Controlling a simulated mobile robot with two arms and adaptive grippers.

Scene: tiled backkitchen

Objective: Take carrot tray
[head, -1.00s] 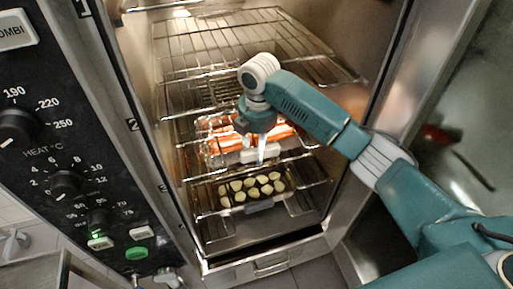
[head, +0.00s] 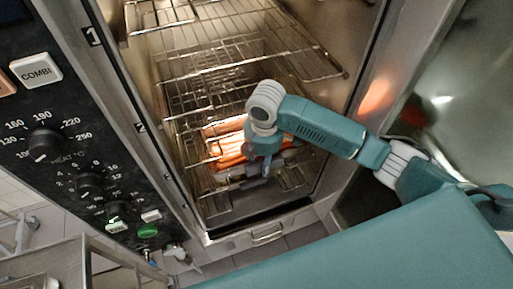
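My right gripper (head: 266,168) points down at the front right part of this tray. The arm hides part of the carrots, and I cannot tell whether the fingers touch the tray or are shut on its front edge. My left gripper is not in view.
Empty wire racks (head: 215,85) sit above the carrots. The oven's side wall and frame (head: 368,95) stand close to my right arm. A control panel (head: 65,150) with knobs is on the left. A metal rack (head: 60,262) stands at the lower left.

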